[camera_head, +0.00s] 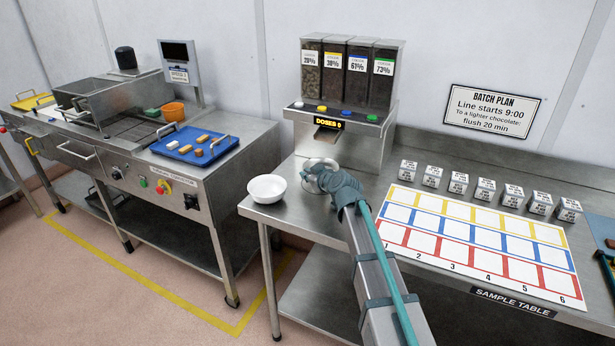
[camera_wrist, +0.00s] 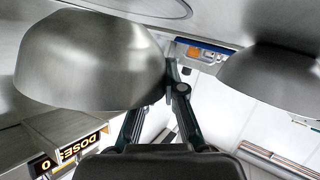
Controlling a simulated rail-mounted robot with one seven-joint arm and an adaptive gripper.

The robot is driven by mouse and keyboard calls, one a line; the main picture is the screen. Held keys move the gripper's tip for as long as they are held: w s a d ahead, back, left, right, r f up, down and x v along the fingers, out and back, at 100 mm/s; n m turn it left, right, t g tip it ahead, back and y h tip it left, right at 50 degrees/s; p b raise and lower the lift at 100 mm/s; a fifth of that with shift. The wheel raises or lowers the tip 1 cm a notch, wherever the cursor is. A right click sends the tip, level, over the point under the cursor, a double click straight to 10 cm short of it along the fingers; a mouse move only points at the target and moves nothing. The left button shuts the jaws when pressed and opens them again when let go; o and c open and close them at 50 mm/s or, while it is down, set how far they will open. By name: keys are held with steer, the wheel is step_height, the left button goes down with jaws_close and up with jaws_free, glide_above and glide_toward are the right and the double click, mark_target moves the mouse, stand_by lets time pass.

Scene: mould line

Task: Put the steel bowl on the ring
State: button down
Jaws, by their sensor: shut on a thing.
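My gripper (camera_head: 316,178) (camera_wrist: 172,82) is shut on the steel bowl (camera_wrist: 95,60), which fills the left of the wrist view. In the head view the steel bowl (camera_head: 319,162) is mostly hidden behind my gripper, in front of the dose dispenser. A round outline on the steel surface (camera_wrist: 150,8) at the wrist view's top edge looks like part of the ring. I cannot tell whether the bowl touches the ring, and in the head view my gripper covers that spot.
A white-looking bowl (camera_head: 266,188) stands left of my gripper near the table corner; a second bowl (camera_wrist: 275,82) shows right in the wrist view. The dispenser (camera_head: 345,100) stands behind. Labelled cubes (camera_head: 459,183) and a sample grid (camera_head: 470,240) are to the right.

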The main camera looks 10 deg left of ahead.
steer(key=shift+s+f, duration=0.1)
steer(key=shift+f, duration=0.25)
steer(key=c, duration=1.3)
jaws_free()
steer(key=shift+s+f, duration=0.15)
steer(key=shift+f, duration=0.05)
steer(key=shift+r, duration=0.1)
steer(key=shift+r+p, duration=0.75)
steer(key=shift+p, duration=0.45)
steer(key=b+v, duration=0.3)
steer(key=v, duration=0.8)
steer(key=shift+s+d+r, duration=0.1)
steer(key=shift+d+r, duration=0.1)
steer(key=shift+d, duration=0.1)
